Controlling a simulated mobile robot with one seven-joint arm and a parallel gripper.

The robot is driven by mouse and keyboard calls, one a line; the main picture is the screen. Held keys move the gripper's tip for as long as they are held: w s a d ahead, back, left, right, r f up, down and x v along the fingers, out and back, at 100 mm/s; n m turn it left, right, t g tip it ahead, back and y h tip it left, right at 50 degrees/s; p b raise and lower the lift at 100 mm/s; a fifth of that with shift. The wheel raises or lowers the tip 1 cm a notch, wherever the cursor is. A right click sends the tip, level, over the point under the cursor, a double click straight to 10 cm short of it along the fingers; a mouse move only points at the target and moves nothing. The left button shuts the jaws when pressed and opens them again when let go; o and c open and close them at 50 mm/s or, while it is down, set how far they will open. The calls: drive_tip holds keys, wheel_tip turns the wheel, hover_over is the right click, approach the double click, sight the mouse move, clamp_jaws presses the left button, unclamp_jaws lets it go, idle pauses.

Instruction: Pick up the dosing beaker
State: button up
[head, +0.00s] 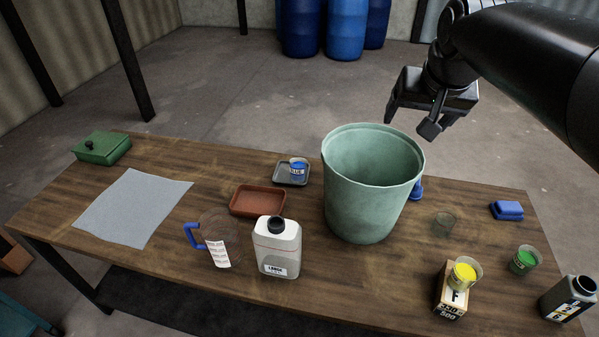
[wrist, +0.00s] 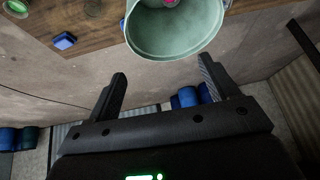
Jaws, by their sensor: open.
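A clear jug (head: 217,238) with a blue handle and a white scale label stands at the front left of the table. No label shows which vessel is the dosing beaker. My gripper (head: 411,121) is open and empty, in the air behind and right of the vat, apart from both vessels. Its two spread fingers show in the wrist view (wrist: 162,72).
The green vat (head: 365,195) stands mid-table. A white bottle (head: 278,250) is close beside the jug. A yellow cup (head: 465,274) on a box, a green cup (head: 525,260), a dark bottle (head: 568,299) and a blue block (head: 507,210) are at right. A grey cloth (head: 132,208) lies left.

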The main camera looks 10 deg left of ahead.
drive_tip(key=w+a+f, duration=0.2)
drive_tip(key=w+a, duration=1)
drive_tip(key=w, duration=0.3)
drive_tip(key=n, duration=0.2)
hover_over(298, 169)
drive_tip(key=s+d, duration=0.1)
drive_tip(key=s, duration=0.2)
wheel_tip(298, 169, down, 30)
drive_tip(key=f, duration=0.1)
drive_tip(key=shift+t, duration=0.3)
drive_tip(key=x, duration=0.4)
drive_tip(key=shift+f, duration=0.45)
drive_tip(key=shift+a+x, duration=0.15)
drive_tip(key=shift+x, duration=1.4)
drive_tip(key=shift+a+x, duration=0.2)
drive_tip(key=shift+x, duration=1.3)
drive_tip(key=c, duration=1.3)
drive_tip(key=shift+o, duration=0.2)
